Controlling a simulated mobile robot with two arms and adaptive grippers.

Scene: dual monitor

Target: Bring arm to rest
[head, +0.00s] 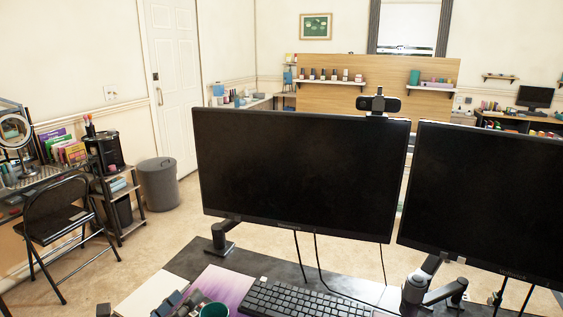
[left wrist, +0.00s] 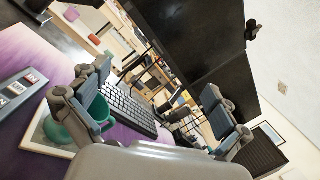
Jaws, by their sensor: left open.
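My left gripper (head: 181,304) shows at the bottom edge of the head view, low over the front of the desk. In the left wrist view its two fingers (left wrist: 155,108) are spread wide with nothing held between them. A teal mug (head: 215,311) is just right of the gripper in the head view, cut by the frame's edge. In the left wrist view the mug (left wrist: 97,112) is partly hidden behind one finger; I cannot tell whether they touch. My right gripper is in neither view.
Two dark monitors (head: 295,175) (head: 485,200) stand across the desk, with a webcam (head: 379,103) on top. A black keyboard (head: 290,299) lies in front, beside a purple mat (head: 228,284). A folding chair (head: 58,222) and grey bin (head: 158,184) stand at left.

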